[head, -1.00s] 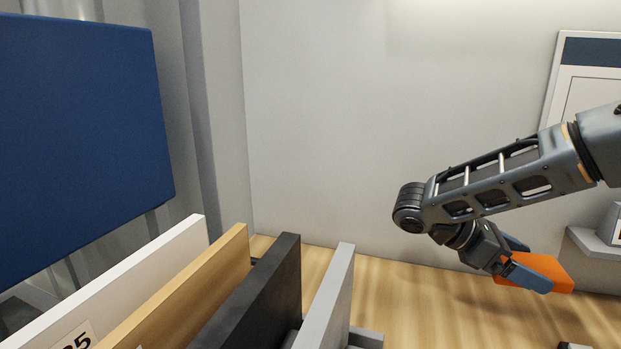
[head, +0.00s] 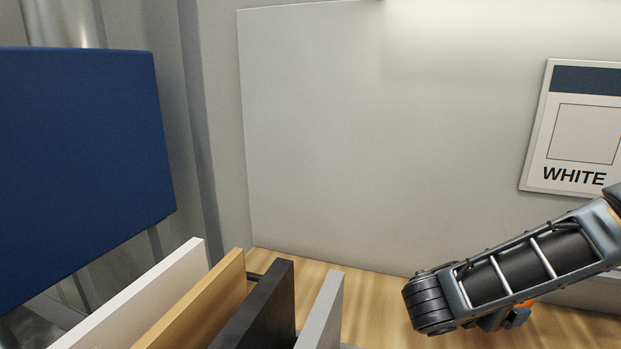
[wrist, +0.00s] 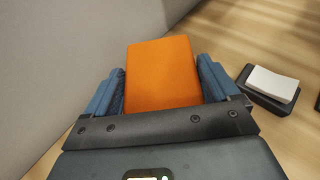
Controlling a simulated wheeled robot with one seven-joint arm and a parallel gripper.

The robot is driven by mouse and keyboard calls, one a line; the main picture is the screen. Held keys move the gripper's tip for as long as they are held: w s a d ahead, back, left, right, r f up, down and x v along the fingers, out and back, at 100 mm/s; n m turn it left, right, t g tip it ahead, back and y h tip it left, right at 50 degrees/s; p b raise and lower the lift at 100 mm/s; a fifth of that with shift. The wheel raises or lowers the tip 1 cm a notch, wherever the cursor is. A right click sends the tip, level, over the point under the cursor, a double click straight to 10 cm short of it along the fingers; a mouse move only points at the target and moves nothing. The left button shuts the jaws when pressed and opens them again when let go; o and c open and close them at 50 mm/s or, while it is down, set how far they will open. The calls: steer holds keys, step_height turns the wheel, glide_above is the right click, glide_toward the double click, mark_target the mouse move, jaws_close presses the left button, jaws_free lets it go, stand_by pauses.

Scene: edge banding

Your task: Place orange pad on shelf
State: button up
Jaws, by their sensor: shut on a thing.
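The orange pad (wrist: 162,72) is a flat orange block between the two blue fingers of my gripper (wrist: 162,90) in the wrist view. The fingers are shut on its left and right sides. In the head view only a small bit of the orange pad (head: 524,304) shows at the lower right, mostly hidden behind my arm. My gripper (head: 512,318) is also mostly hidden there, above the wooden surface (head: 385,295). I cannot make out the shelf for certain in either view.
White, wood-coloured, black and grey boards (head: 255,310) stand upright at the lower left. A blue panel (head: 85,170) is at the left. A sign reading WHITE (head: 575,125) hangs on the back wall. A dark holder with white paper (wrist: 272,84) sits right of my gripper.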

mark_target(426, 340)
steer(key=a+n+t+y, duration=0.1)
steer(key=a, duration=0.1)
steer(key=s+a+n+t+y+p, duration=0.1)
steer(key=a+n+t, duration=0.1)
steer(key=a+f+n+t+y+p, duration=0.1)
steer(key=a+n+t, duration=0.1)
steer(key=a, duration=0.1)
steer(key=shift+s+y, duration=0.2)
steer(key=shift+y, duration=0.1)
steer(key=s+a+n+t+y, duration=0.1)
steer(key=a, duration=0.1)
steer(key=s+a+n+y+p, duration=0.1)
steer(key=a+n+y, duration=0.1)
steer(key=a, duration=0.1)
steer(key=s+a+n+t+y+p, duration=0.1)
steer(key=a, duration=0.1)
steer(key=shift+a+r+n+t, duration=0.15)
steer(key=shift+a+n+t, duration=0.1)
steer(key=shift+n+t, duration=0.05)
steer(key=shift+s+a+f+n+y+b, duration=0.35)
steer(key=shift+a+f+y, duration=0.1)
steer(key=shift+f, duration=0.2)
steer(key=shift+f+b, duration=0.3)
steer(key=shift+f, duration=0.1)
steer(key=shift+w+r, duration=0.1)
